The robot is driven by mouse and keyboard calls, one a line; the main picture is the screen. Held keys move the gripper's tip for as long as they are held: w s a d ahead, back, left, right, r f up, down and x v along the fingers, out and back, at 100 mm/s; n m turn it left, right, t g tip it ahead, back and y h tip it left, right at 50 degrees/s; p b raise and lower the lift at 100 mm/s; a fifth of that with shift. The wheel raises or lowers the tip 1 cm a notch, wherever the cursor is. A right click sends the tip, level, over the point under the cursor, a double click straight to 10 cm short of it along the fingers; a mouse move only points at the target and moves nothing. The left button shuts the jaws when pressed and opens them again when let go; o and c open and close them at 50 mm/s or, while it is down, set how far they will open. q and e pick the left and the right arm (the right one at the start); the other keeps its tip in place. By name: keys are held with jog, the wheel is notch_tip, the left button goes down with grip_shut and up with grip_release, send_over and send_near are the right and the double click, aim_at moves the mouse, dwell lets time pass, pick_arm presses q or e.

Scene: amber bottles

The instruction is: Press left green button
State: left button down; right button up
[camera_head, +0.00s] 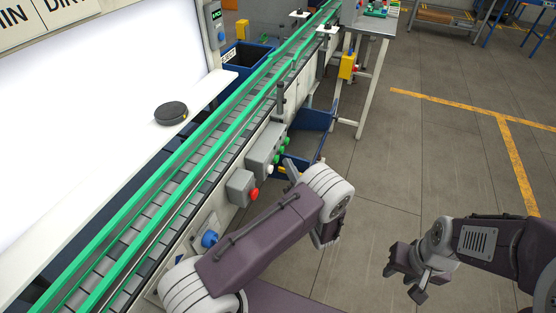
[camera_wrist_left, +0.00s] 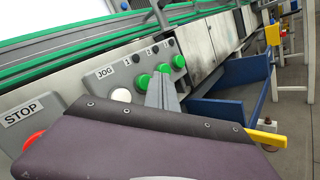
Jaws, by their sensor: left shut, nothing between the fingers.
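A grey JOG box (camera_head: 263,148) on the conveyor's side carries a white button and green buttons. In the left wrist view, the left green button (camera_wrist_left: 143,82) is beside the white button (camera_wrist_left: 121,95), with two more green buttons (camera_wrist_left: 164,68) (camera_wrist_left: 178,61) to its right. My right gripper (camera_head: 404,282) is open and empty over the floor.
A STOP box (camera_head: 240,186) with a red button (camera_head: 253,194) stands left of the JOG box. A blue knob (camera_head: 209,239) is nearer me. A blue bin (camera_head: 312,140) lies beyond my left gripper.

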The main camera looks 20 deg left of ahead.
pick_arm(q)
jog(key=shift+a, duration=0.1)
jog(key=shift+a, duration=0.35)
